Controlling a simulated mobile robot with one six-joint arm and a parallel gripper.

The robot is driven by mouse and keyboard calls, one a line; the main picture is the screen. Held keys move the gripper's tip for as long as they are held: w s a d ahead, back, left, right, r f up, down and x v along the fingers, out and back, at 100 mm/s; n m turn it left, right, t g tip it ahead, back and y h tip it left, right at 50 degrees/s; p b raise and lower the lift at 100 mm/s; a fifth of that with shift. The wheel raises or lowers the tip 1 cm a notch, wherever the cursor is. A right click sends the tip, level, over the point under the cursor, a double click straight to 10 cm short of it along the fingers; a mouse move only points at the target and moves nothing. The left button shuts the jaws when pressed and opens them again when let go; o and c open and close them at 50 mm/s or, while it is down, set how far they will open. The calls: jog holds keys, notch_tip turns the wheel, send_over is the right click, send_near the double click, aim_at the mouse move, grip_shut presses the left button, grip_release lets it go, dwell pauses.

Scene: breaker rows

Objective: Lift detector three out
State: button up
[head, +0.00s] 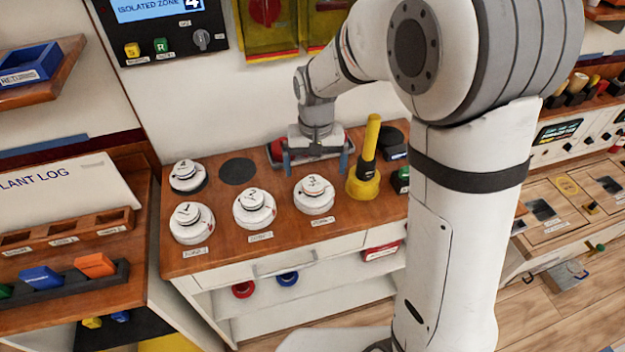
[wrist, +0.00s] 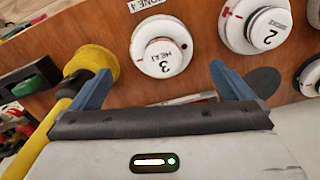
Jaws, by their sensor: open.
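Detector three (head: 314,196) is a round white unit marked 3, standing on the brown cabinet top behind a small label. How high the fingertips are above the top is hard to tell.
Detector two (head: 254,208), detector one (head: 191,223) and detector four (head: 187,176) stand to the left. A yellow tool (head: 364,183) with an upright handle stands close on the right. A dark round patch (head: 238,171) lies behind detector two. A wall panel (head: 165,25) reads "ISOLATED ZONE 4".

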aim_at(313, 183)
jog(key=shift+w+a+f, duration=0.1)
jog(key=shift+a+f, duration=0.1)
jog(key=shift+f, duration=0.2)
jog(key=f, duration=0.2)
jog(key=f+p, duration=0.1)
jog(key=f, duration=0.4)
jog(key=shift+w+f, duration=0.2)
jog(key=shift+w, duration=0.05)
jog(key=shift+c, duration=0.4)
jog(key=c, duration=0.8)
